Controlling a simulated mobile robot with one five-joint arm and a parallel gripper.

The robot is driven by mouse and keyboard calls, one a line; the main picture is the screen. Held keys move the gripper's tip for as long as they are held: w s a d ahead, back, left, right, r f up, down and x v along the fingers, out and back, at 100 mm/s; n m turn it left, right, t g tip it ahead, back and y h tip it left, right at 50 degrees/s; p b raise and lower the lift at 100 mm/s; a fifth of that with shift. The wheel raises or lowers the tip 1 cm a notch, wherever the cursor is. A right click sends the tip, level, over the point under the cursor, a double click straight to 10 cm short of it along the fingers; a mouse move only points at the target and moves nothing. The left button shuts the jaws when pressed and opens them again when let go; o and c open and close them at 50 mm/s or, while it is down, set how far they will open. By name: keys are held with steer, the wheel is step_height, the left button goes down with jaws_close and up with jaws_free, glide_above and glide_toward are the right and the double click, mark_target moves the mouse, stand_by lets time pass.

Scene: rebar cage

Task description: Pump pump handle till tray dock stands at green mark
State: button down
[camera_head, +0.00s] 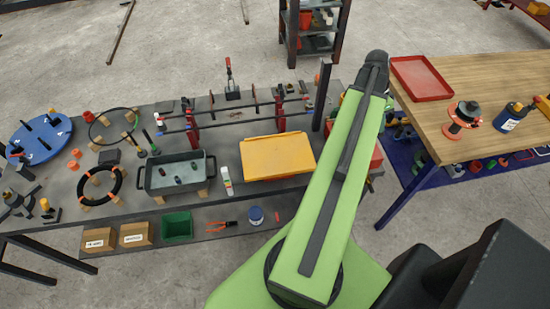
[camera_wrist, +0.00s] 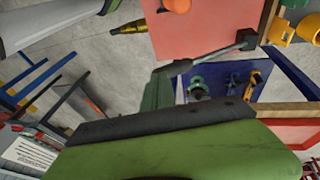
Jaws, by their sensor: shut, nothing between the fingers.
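In the wrist view a grey lever with a dark end (camera_wrist: 212,55), which looks like the pump handle, lies slanted across a red surface (camera_wrist: 200,22). My gripper (camera_wrist: 160,88) is shut and empty just below the lever's dark end; I cannot tell whether they touch. In the head view my green arm hides the gripper and most of a red unit (camera_head: 376,160). A yellow-orange tray (camera_head: 277,156) lies at the right end of the grey bench; I cannot tell whether it belongs to the tray dock. I cannot make out the green mark.
The grey bench (camera_head: 225,196) holds rings, a grey bin (camera_head: 176,173) and a rebar rack (camera_head: 230,117). A dark post (camera_head: 321,95) stands near my arm. A wooden table (camera_head: 460,75) with a red tray (camera_head: 420,79) is at the right. Floor shows between them.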

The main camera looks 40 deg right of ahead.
steer(key=shift+s+a+f+b, duration=0.15)
steer(key=shift+s+f+b, duration=0.15)
steer(key=shift+f+b, duration=0.35)
steer(key=shift+s+a+f+b, duration=0.15)
steer(key=shift+s+f+b, duration=0.05)
steer(key=shift+f+b, duration=0.4)
steer(key=shift+s+a+f+b, duration=0.15)
steer(key=shift+s+f+b, duration=0.05)
steer(key=shift+f+b, duration=0.5)
steer(key=shift+s+a+f+b, duration=0.1)
steer(key=shift+s+f+b, duration=0.05)
steer(key=shift+f+b, duration=0.5)
